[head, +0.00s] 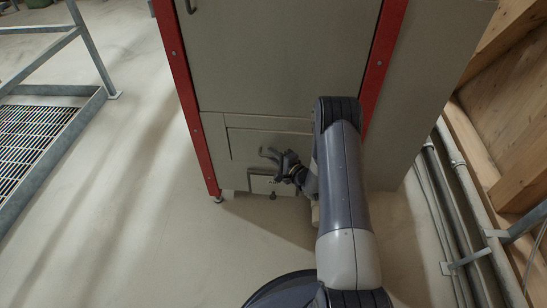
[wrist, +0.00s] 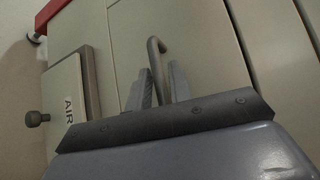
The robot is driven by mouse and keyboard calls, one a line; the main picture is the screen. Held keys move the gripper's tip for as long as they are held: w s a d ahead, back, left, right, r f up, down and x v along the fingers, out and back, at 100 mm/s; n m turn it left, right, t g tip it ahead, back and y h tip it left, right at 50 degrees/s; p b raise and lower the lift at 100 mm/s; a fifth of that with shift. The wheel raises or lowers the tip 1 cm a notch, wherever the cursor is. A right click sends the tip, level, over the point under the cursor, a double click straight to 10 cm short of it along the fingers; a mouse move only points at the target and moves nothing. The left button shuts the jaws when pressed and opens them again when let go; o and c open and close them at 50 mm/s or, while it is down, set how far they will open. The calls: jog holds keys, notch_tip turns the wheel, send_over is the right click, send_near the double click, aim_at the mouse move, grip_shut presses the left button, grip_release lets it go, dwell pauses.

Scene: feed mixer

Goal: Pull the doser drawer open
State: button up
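The doser drawer (head: 245,143) is a grey front panel low on the cabinet. It looks flush with the cabinet face. In the wrist view its front (wrist: 205,45) fills the middle, with a thin bent metal handle (wrist: 154,50) standing out from it. My gripper (head: 270,155) is at the drawer front in the head view. In the wrist view its two fingers (wrist: 160,85) stand apart, one on each side of the handle bar. I cannot tell whether either finger touches the bar. The handle's lower part is hidden behind my gripper.
A small box marked AIR (wrist: 66,100) with a dark knob (wrist: 37,119) sits beside the drawer; it shows below the drawer in the head view (head: 260,184). Red frame posts (head: 190,100) edge the cabinet. Pipes (head: 470,205) run at right. Open floor (head: 130,220) lies left.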

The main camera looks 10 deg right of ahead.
jog(key=shift+c, duration=0.3)
grip_shut()
jog(key=shift+s, duration=0.1)
